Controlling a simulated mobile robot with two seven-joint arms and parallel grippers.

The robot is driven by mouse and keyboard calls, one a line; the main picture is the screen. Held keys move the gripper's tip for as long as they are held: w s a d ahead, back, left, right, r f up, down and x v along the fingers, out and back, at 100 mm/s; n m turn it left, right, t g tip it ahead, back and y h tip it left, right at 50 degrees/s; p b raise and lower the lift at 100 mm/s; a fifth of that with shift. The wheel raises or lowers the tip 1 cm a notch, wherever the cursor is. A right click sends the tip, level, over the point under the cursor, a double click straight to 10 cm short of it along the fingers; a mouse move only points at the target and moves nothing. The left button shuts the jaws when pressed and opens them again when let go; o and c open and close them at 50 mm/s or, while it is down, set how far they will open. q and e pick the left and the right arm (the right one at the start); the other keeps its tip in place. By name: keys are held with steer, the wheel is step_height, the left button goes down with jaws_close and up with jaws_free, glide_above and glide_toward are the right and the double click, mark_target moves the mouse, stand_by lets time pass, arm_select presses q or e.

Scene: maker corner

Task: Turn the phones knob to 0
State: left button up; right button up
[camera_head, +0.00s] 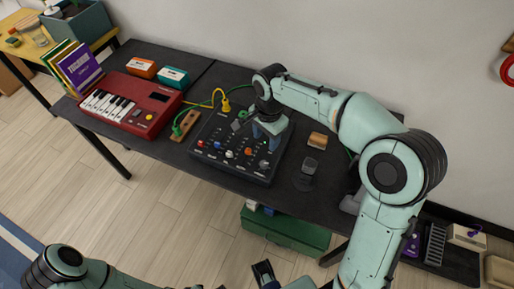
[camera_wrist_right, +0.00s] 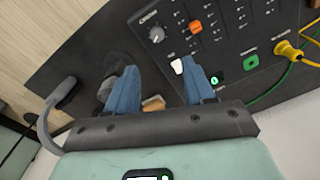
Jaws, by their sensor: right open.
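The black mixer panel (camera_head: 212,160) lies on the dark table. A grey knob (camera_head: 263,164) sits at its front right corner; it also shows in the right wrist view (camera_wrist_right: 157,34), beside a small label too blurred to read for certain. Its pointer setting cannot be read. My right gripper (camera_head: 268,131) is over the right part of the panel, behind the knob. In the right wrist view its two blue fingers (camera_wrist_right: 160,72) are apart with nothing between them; the knob is beyond them. My left gripper (camera_head: 264,272) shows partly at the bottom edge, its opening unclear.
An orange knob (camera_wrist_right: 196,27) and a white fader cap (camera_wrist_right: 178,66) are close by. Yellow (camera_head: 222,97) and green (camera_head: 178,122) cables run behind the panel. A red keyboard (camera_head: 145,100) stands left. A wood block (camera_head: 318,140) and a dark stand (camera_head: 308,172) are right.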

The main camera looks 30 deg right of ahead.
mark_target(264, 163)
step_height(264, 163, down, 13)
steer(key=shift+a+f+b, duration=0.1)
steer(key=shift+f+b, duration=0.05)
steer(key=shift+b, duration=0.45)
jaws_close()
